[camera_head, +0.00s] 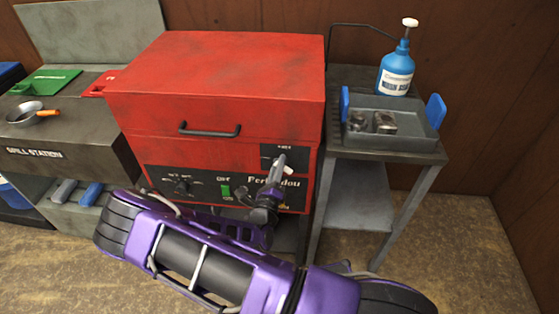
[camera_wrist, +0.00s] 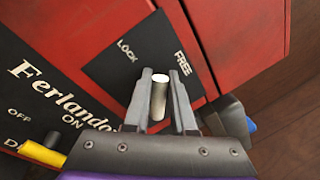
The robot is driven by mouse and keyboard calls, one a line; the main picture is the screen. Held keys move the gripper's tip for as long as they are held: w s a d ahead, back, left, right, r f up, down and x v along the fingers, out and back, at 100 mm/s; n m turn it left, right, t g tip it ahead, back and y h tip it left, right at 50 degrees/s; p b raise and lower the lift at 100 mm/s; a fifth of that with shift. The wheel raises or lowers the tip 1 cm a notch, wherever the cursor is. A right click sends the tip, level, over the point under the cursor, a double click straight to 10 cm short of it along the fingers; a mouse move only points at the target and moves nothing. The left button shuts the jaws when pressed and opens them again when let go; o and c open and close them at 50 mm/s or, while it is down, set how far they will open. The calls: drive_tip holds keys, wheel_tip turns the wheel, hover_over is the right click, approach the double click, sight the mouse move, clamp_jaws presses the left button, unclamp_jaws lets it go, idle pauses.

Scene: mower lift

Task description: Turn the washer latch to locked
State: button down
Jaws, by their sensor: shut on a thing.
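The washer is a red box (camera_head: 220,75) with a black handle on its front and a black control panel below. A small black latch plate (camera_wrist: 105,65) at the panel's upper right carries the words LOCK and FREE. The latch (camera_wrist: 158,105) is a pale metal rod with a bright round end, also seen as a white tip in the head view (camera_head: 288,170). My gripper (camera_wrist: 161,85) is shut on the latch, one finger on each side. The rod's base is hidden by the fingers, so I cannot tell which label the latch points to.
A green switch (camera_head: 225,191) and a dark knob (camera_head: 181,186) sit on the panel left of my gripper. At right, a side table holds a grey tray (camera_head: 395,138) and a blue bottle (camera_head: 396,75). The grill station (camera_head: 60,150) stands at left.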

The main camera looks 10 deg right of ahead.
drive_tip(key=n, duration=0.3)
drive_tip(key=n+y+p, duration=0.1)
drive_tip(key=shift+a+f+t, duration=0.1)
drive_tip(key=shift+f+t, duration=0.2)
drive_tip(key=shift+f+n+t+y, duration=0.2)
drive_tip(key=shift+n+y, duration=0.1)
drive_tip(key=shift+n, duration=0.9)
drive_tip(key=shift+f+n+t+y, duration=0.15)
drive_tip(key=shift+n+y, duration=0.15)
drive_tip(key=shift+n, duration=0.9)
drive_tip(key=c, duration=1)
unclamp_jaws()
drive_tip(key=v, duration=1.7)
drive_tip(key=shift+s+a, duration=0.1)
drive_tip(key=shift+s, duration=0.1)
